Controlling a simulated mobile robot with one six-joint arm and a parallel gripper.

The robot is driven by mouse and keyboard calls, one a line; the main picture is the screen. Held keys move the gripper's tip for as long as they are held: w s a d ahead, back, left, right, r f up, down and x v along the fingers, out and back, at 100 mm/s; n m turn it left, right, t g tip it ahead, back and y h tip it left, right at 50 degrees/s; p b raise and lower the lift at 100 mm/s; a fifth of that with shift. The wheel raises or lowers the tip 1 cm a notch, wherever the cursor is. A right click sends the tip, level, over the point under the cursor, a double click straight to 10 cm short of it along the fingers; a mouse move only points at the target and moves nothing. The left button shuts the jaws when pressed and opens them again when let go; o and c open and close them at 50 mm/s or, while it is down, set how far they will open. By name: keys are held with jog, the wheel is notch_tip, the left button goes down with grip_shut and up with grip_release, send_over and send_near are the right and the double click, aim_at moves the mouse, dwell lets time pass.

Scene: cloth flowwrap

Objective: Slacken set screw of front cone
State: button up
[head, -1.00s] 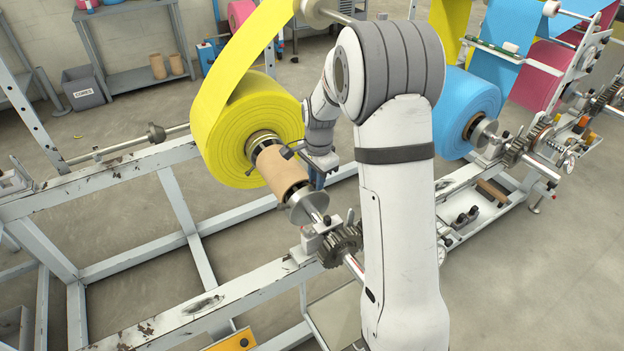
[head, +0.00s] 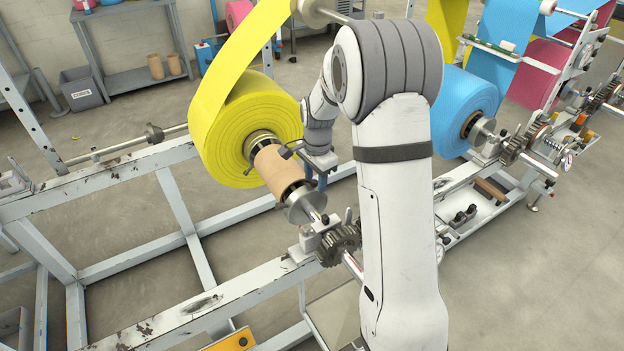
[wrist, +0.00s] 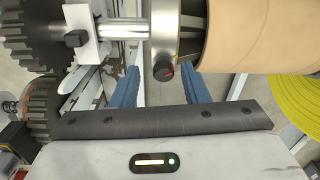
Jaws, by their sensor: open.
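The front cone (head: 306,203) is a grey metal flange on the shaft, seated at the near end of the brown cardboard core (head: 275,168). In the wrist view the cone's metal collar (wrist: 166,28) is at top centre. In the head view my gripper (head: 322,180) is beside the cone, partly hidden by my arm.
A yellow film roll (head: 235,135) surrounds the far part of the core. A dark gear (head: 338,245) and a bearing block on the white frame (head: 190,318) stand close to the cone. A blue roll (head: 465,110) is at the right, behind my arm.

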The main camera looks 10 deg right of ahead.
aim_at(316, 183)
notch_tip(316, 183, up, 7)
jog(key=shift+s+d+f+p, duration=0.1)
jog(key=shift+p, duration=0.45)
jog(key=shift+r, duration=0.5)
jog(key=shift+s+r, duration=0.1)
